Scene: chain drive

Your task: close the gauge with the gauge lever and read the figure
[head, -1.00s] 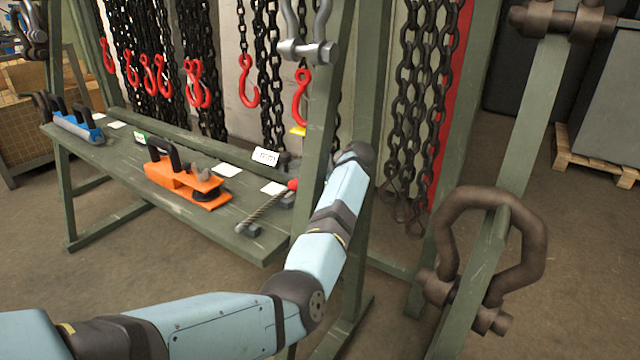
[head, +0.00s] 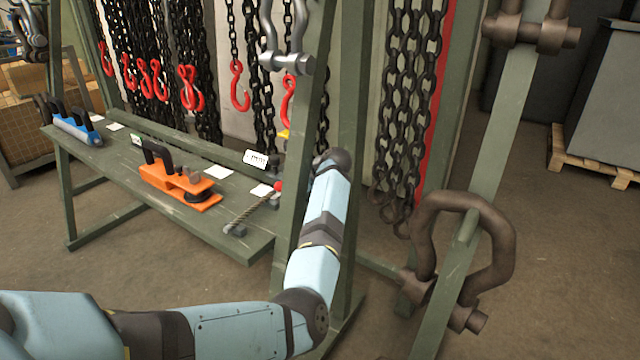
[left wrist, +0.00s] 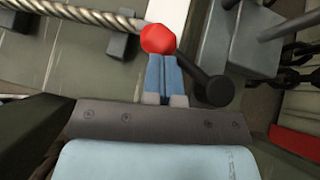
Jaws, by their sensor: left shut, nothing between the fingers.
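The gauge lever's red ball knob (left wrist: 158,38) shows in the left wrist view, with a dark rod running down right to a round black end (left wrist: 213,90). My left gripper (left wrist: 162,57) is shut, its blue fingers right at the knob; whether they touch it I cannot tell. The knob also shows in the head view (head: 278,187), beside a green post. There my left gripper is hidden behind the post. A twisted wire rope (head: 252,209) lies on the bench by the knob. A small white plate with dark marks (head: 256,159) stands behind it; its figure is too small to read. My right gripper is not in view.
The green bench (head: 110,165) carries an orange clamp-like tool (head: 180,187) and a blue one (head: 75,127). Chains with red hooks (head: 188,88) hang behind. Green posts (head: 312,120) and a large shackle (head: 505,245) stand close to my arm.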

